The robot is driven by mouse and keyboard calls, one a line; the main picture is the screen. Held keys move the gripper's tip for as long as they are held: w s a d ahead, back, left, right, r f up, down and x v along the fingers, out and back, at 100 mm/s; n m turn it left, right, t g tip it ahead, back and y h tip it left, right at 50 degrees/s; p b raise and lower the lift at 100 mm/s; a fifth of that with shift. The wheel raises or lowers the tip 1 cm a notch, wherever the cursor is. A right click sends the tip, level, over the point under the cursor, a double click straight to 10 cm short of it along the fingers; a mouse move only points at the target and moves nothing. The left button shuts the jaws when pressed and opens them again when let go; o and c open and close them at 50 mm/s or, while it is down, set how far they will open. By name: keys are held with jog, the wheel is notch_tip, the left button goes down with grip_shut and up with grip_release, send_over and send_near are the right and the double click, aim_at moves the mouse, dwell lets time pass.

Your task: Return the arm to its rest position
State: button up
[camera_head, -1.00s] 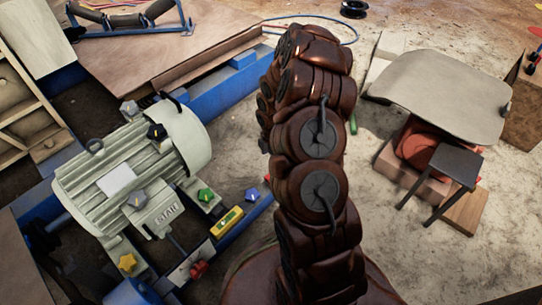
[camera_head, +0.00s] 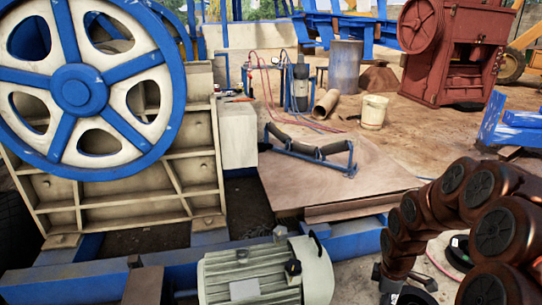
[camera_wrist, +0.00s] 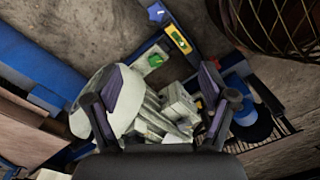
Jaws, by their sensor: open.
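My arm (camera_head: 440,215) is brown and jointed. It is folded at the lower right of the head view, beside the wooden board and clear of the motor. My gripper (camera_wrist: 165,95) shows in the wrist view with its two dark fingers spread wide apart. Nothing is held between them. The pale green motor (camera_wrist: 130,105) lies beyond the fingers in that view, and a gap to it seems to remain. In the head view the motor (camera_head: 265,275) is at the bottom centre, cut by the frame edge.
A large blue and cream flywheel (camera_head: 80,92) stands at the left. A blue roller frame (camera_head: 310,150) rests on a wooden board (camera_head: 330,185). A white bucket (camera_head: 374,112) and a red crusher (camera_head: 455,55) stand farther back. A yellow level (camera_wrist: 178,39) lies near the motor.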

jog(key=s+a+r+m+p, duration=0.4)
jog(key=s+r+p, duration=0.4)
jog(key=r, duration=0.7)
jog(key=s+a+r+m+g+p, duration=0.1)
jog(key=s+a+r+m+p, duration=0.2)
jog(key=s+r+p, duration=0.6)
jog(key=s+a+r+m+p, duration=0.4)
jog(key=s+r+p, duration=0.5)
jog(key=r, duration=1.1)
jog(key=shift+s+a+r+m, duration=0.35)
jog(key=shift+r+m, duration=0.05)
jog(key=shift+m, duration=0.6)
